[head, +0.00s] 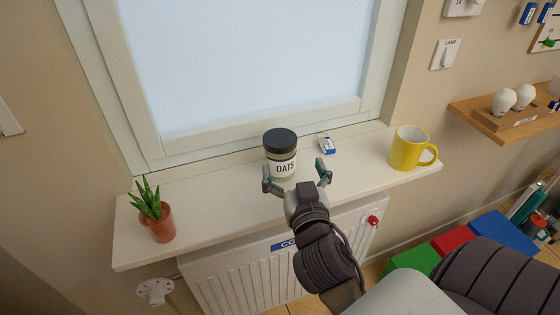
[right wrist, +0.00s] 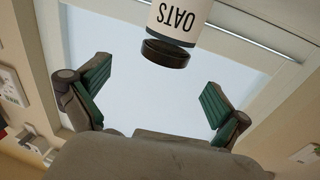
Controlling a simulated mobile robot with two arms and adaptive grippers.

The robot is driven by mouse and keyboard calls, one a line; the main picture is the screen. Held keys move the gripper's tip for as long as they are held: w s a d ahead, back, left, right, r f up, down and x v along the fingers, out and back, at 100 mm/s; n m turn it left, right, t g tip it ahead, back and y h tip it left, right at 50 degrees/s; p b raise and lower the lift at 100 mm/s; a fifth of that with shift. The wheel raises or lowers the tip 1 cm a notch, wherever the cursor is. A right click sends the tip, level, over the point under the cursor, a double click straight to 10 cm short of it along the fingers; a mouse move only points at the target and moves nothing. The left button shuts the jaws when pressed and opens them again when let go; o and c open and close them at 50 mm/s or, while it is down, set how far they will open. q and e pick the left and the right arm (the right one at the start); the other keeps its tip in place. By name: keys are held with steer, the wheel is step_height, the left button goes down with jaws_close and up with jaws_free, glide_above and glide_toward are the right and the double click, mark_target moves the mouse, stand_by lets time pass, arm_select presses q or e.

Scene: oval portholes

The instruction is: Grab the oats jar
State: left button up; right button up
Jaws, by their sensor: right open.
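The oats jar (head: 281,153) stands upright on the white windowsill, with a black lid and a white label reading OATS. My right gripper (head: 297,176) is open in front of the jar, its two fingers spread to either side of the jar's lower part. It does not grip the jar. In the right wrist view the jar (right wrist: 178,30) shows upside down at the top, beyond the open fingertips (right wrist: 155,90) and between their lines. Whether a finger touches the jar I cannot tell. My left gripper is not in view.
On the windowsill (head: 220,202) a potted plant (head: 156,220) stands at the left and a yellow mug (head: 408,150) at the right. A small blue and white item (head: 326,144) lies right of the jar. The window is behind. A radiator (head: 240,275) is below the sill.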

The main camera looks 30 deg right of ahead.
mark_target(285, 150)
steer(key=p+x, duration=0.1)
steer(key=x, duration=0.3)
steer(key=shift+w+a, duration=0.15)
steer(key=shift+a, duration=0.05)
steer(key=shift+w+d, duration=0.15)
steer(key=shift+w, duration=0.2)
steer(key=x, duration=0.1)
steer(key=p+x, duration=0.1)
steer(key=x, duration=0.1)
steer(key=p+x, duration=0.1)
steer(key=x, duration=0.1)
steer(key=shift+f, duration=0.3)
steer(key=shift+s+a, duration=0.1)
steer(key=shift+a, duration=0.15)
steer(key=shift+c, duration=1)
steer(key=c, duration=1.3)
steer(key=shift+r, duration=0.1)
steer(key=shift+c, duration=0.5)
steer(key=shift+r, duration=0.1)
